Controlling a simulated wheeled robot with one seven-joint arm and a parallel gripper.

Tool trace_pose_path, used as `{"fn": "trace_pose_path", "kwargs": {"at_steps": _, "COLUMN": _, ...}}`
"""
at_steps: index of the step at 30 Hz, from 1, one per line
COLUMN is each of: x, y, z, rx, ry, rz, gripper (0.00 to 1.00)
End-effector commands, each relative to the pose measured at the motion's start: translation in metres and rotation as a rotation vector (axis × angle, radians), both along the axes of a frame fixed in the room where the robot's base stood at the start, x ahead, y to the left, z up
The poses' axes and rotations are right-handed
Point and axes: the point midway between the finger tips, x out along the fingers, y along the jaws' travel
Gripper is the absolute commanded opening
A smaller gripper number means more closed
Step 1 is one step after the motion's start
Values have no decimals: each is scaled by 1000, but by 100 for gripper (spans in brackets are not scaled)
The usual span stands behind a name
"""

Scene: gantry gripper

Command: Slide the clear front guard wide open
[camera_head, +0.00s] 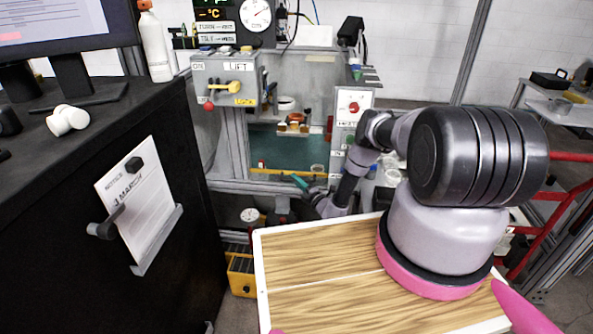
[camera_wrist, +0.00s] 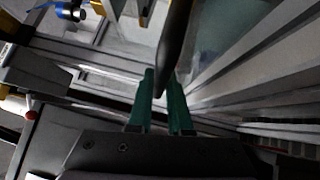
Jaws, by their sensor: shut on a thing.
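The gantry machine's front opening (camera_head: 292,148) shows a teal floor inside. The clear guard is hard to make out against it, and I cannot tell how far along its track it stands. My gripper (camera_head: 299,182) is low at the front of this opening, its green fingers pointing left. In the wrist view my gripper (camera_wrist: 160,82) has its two green fingers close around a dark, upright bar (camera_wrist: 174,45), which looks like the guard's handle. The bar's lower end sits between the fingertips; its upper end leaves the picture.
A lift panel (camera_head: 226,82) with a yellow lever is on the machine's upper left. A dark cabinet (camera_head: 120,190) fills the left. A yellow bin (camera_head: 241,274) is below.

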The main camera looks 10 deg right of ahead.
Motion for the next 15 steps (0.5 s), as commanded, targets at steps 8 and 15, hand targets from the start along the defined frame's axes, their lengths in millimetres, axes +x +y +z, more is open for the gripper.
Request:
{"fn": "trace_pose_path", "kwargs": {"at_steps": 8, "x": -1, "y": 0, "z": -14, "rx": 0, "ry": 2, "rz": 1, "gripper": 0}}
{"fn": "trace_pose_path", "kwargs": {"at_steps": 15, "x": -1, "y": 0, "z": -13, "rx": 0, "ry": 2, "rz": 1, "gripper": 0}}
